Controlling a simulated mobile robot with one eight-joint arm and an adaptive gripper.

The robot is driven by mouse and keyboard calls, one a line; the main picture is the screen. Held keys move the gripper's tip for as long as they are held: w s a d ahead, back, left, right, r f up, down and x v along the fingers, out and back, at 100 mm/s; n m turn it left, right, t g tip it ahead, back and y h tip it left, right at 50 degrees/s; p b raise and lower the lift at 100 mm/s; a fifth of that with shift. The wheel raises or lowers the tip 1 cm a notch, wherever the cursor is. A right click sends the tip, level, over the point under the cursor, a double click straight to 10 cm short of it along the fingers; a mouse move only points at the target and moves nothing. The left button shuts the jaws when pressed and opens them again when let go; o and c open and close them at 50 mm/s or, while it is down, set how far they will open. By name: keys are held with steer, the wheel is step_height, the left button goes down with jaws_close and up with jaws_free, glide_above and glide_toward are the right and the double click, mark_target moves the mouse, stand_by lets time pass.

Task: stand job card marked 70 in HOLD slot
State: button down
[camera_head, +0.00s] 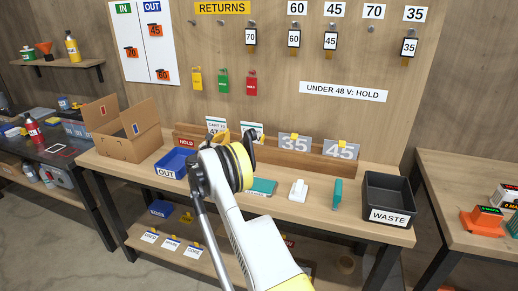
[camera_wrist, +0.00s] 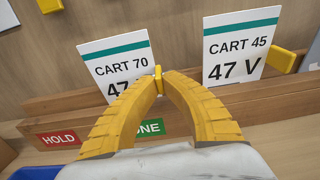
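The white job card marked CART 70, 47 V (camera_wrist: 115,62), has a green stripe and leans tilted at the wooden rack in the wrist view. My gripper (camera_wrist: 159,82) has its yellow fingertips closed together on the small yellow tab at the card's right edge. The card's lower part is hidden behind the rail and a finger. The red HOLD label (camera_wrist: 58,138) is on the rack's front at left; the green DONE label beside it is partly covered by my finger. In the head view, the card (camera_head: 214,123) shows above the HOLD label (camera_head: 186,142), with my arm in front.
A second card, CART 45 (camera_wrist: 240,44), stands to the right with its own yellow tab (camera_wrist: 283,61). Grey plates 35 (camera_head: 295,144) and 45 (camera_head: 342,149) stand farther right. A blue OUT tray (camera_head: 172,163), cardboard box (camera_head: 125,132) and WASTE bin (camera_head: 389,197) are on the bench.

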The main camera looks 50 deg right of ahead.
steer(key=shift+r, duration=0.2)
steer(key=shift+r+p, duration=0.6)
steer(key=shift+r, duration=0.95)
steer(key=shift+a+r, duration=0.1)
steer(key=shift+s+a+r+p, duration=0.25)
steer(key=shift+s+a+r, duration=0.05)
steer(key=shift+a+r, duration=0.35)
steer(key=shift+s+a+r+p, duration=0.2)
steer(key=shift+s+a+r, duration=0.05)
steer(key=shift+a+r, duration=0.35)
steer(key=shift+a, duration=0.1)
